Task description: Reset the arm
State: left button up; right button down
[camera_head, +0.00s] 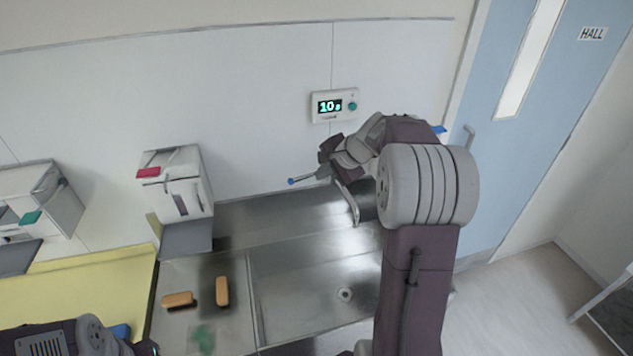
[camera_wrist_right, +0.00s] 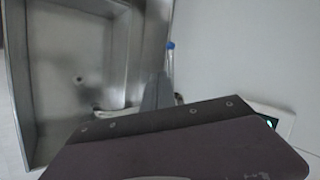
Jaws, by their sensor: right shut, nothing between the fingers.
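My right arm reaches up from the bottom right to the back wall in the head view. Its right gripper (camera_head: 323,172) is shut and empty beside the tap, at the back of the sink. The shut fingers also show in the right wrist view (camera_wrist_right: 157,92). A thin lever with a blue tip (camera_head: 292,181) sticks out just left of the fingers; I cannot tell if they touch it. The curved tap spout (camera_head: 351,206) hangs over the basin. Part of my left arm shows at the bottom left; its gripper is out of view.
A wall display (camera_head: 330,106) reads 10 s. The steel sink (camera_head: 300,275) is empty. Two orange-brown brushes (camera_head: 222,292) lie on the steel counter. White dispensers (camera_head: 185,190) hang on the wall at left. A blue door (camera_head: 545,130) marked HALL stands at right.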

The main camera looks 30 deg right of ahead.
jog(key=s+a+f+n+g+y+b, duration=0.1)
jog(key=s+a+f+b, duration=0.15)
jog(key=a, duration=0.25)
jog(key=s+a+f+n+g+b, duration=0.1)
jog(key=a+f+n+b, duration=0.1)
jog(key=a+f, duration=0.15)
jog(key=s+a+f+n+y+b, duration=0.1)
jog(key=s+a+f+b, duration=0.15)
jog(key=a, duration=0.35)
jog(key=s+f+n+g+h+b, duration=0.2)
jog(key=s+f+n+g+h, duration=0.1)
jog(key=s+f+n, duration=0.8)
jog(key=s+f+g, duration=0.1)
jog(key=s+f, duration=0.4)
jog(key=s, duration=0.1)
jog(key=shift+s+a+g+h, duration=0.25)
jog(key=shift+s+g+h, duration=0.05)
jog(key=shift+s, duration=0.05)
jog(key=shift+f, duration=0.1)
